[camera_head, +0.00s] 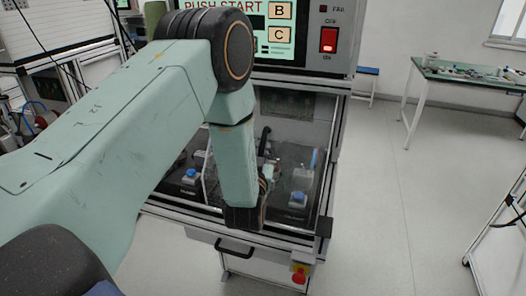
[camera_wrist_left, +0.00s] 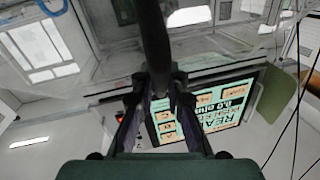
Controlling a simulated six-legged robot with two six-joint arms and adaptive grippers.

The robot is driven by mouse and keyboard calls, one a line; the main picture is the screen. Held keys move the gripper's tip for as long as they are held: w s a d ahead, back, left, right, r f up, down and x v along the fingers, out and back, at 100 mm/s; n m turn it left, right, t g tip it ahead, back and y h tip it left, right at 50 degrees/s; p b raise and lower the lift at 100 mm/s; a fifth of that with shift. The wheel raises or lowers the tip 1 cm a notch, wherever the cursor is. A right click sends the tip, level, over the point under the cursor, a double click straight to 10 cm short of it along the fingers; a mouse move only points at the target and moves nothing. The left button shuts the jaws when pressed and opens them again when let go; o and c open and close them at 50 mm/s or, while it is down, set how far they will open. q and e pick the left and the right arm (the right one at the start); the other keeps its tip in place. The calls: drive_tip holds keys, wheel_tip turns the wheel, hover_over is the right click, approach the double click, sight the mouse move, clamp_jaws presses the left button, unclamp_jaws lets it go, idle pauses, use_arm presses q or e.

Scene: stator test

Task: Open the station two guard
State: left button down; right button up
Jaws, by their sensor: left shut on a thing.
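The station's guard (camera_head: 312,160) is a clear, tinted pane in a metal frame below the control panel, with fixtures showing through it. My left gripper (camera_head: 264,190) is at the front of this guard, mostly hidden behind my own wrist in the head view. In the left wrist view, my left gripper (camera_wrist_left: 157,88) has its two fingers closed around a dark bar (camera_wrist_left: 153,40), which looks like the guard's handle. A clear pane (camera_wrist_left: 95,62) with reflections lies beyond it. Whether the guard is lifted at all I cannot tell. My right gripper is not in view.
The control panel with a lit screen (camera_head: 281,36) and red switch (camera_head: 328,40) stands above the guard. A black drawer handle (camera_head: 234,248) and red stop button (camera_head: 299,277) are below. A bench (camera_head: 470,78) stands at the right; the floor between is clear.

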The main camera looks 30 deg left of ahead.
use_arm(q)
drive_tip(key=shift+r, duration=0.1)
drive_tip(key=shift+w+d, duration=0.1)
drive_tip(key=shift+d, duration=0.1)
drive_tip(key=c, duration=1.6)
unclamp_jaws()
drive_tip(key=shift+c, duration=0.2)
drive_tip(key=v, duration=1.2)
drive_tip(key=shift+a, duration=0.1)
